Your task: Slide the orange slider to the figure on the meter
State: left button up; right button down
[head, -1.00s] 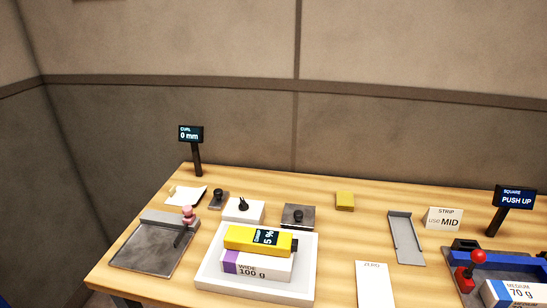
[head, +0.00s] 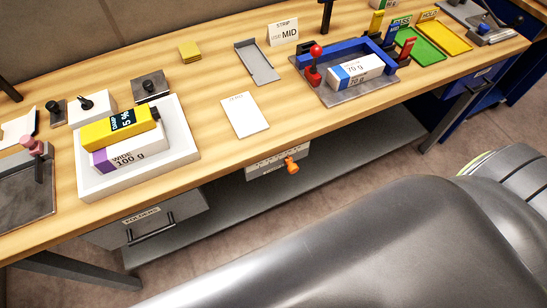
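An orange slider knob (head: 291,165) sticks out from a pale panel with markings (head: 265,168) under the table's front edge. The markings are too small to read. The yellow meter (head: 100,133) lies on a white ream marked WIDE 100 g (head: 130,158), inside a white tray (head: 183,153). Its dark display reads 5 %. Neither of my grippers is in view.
The wooden table (head: 215,140) also carries a white card (head: 245,115), a grey tray (head: 258,66) and a blue frame with a red-knobbed lever (head: 315,68). A drawer marked FOLDERS (head: 150,222) and a grey shelf (head: 225,213) are below. My grey body part fills the lower right.

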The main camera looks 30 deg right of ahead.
aim_at(292, 169)
jog(key=z, duration=1)
